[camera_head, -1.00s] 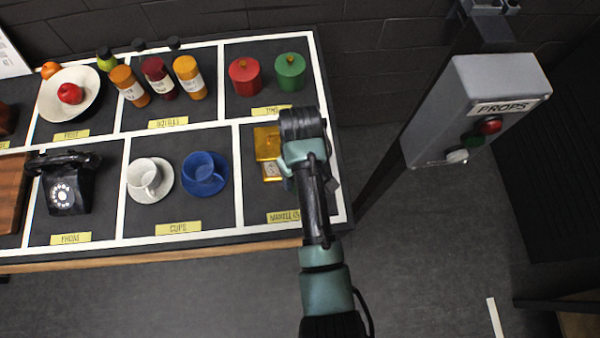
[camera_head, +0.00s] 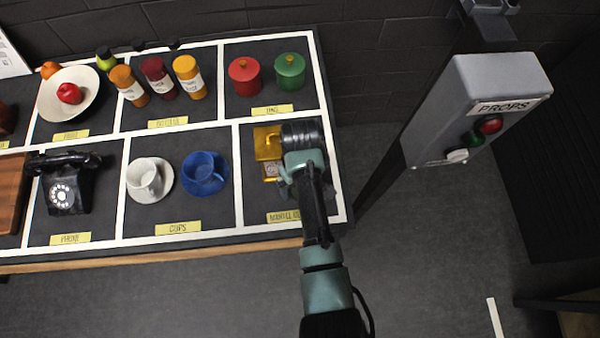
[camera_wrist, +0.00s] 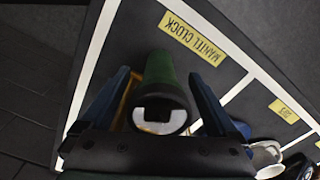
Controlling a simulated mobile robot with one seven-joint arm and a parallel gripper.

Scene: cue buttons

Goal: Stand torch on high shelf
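In the wrist view the torch (camera_wrist: 160,85) is a dark green cylinder with its pale, glossy lens end towards the camera. It lies between the two dark blue fingers of my gripper (camera_wrist: 160,75), which stand apart with a narrow gap showing on the left. I cannot tell what the torch rests on. In the head view my gripper (camera_head: 303,170) is over the mantel clock compartment, and I cannot make out the torch there. The gold mantel clock (camera_head: 266,142) is partly hidden behind my gripper. No high shelf can be made out.
The black table (camera_head: 270,229) has white-taped, labelled compartments. Blue cup (camera_head: 203,170) and white cup (camera_head: 144,178) are left of my gripper; red tin (camera_head: 244,77) and green tin (camera_head: 290,72) are behind. A grey PROPS button box (camera_head: 460,105) stands at right, with open floor below.

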